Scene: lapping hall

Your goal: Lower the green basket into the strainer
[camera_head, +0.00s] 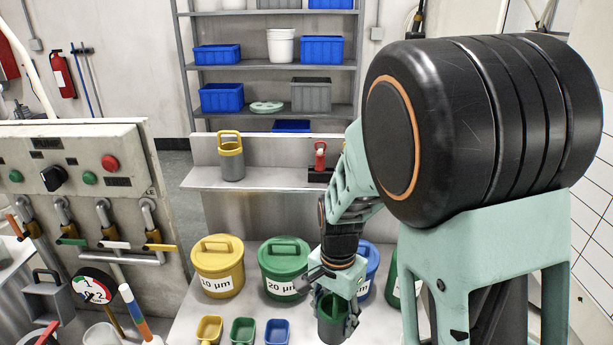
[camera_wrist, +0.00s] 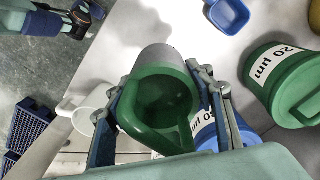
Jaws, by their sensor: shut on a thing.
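The green basket (camera_head: 333,329) is a grey cylinder with a green rim and inside, at the bottom of the head view. It also shows in the wrist view (camera_wrist: 160,100), with its green handle toward the camera. My gripper (camera_head: 336,316) is shut on it, one finger on each side, in the wrist view too (camera_wrist: 162,76). Its underside is hidden, so I cannot tell whether it touches the bench. No strainer can be made out for sure. A white round bowl-like thing (camera_wrist: 88,121) lies left of the basket in the wrist view; I cannot tell whether it is the strainer.
Yellow (camera_head: 218,270), green (camera_head: 284,268) and blue (camera_head: 369,270) lidded tubs stand behind the basket. Yellow (camera_head: 209,330), green (camera_head: 243,331) and blue (camera_head: 277,332) scoops lie to its left. A yellow-rimmed basket (camera_head: 231,160) stands on the ledge. A control panel (camera_head: 75,165) is at left.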

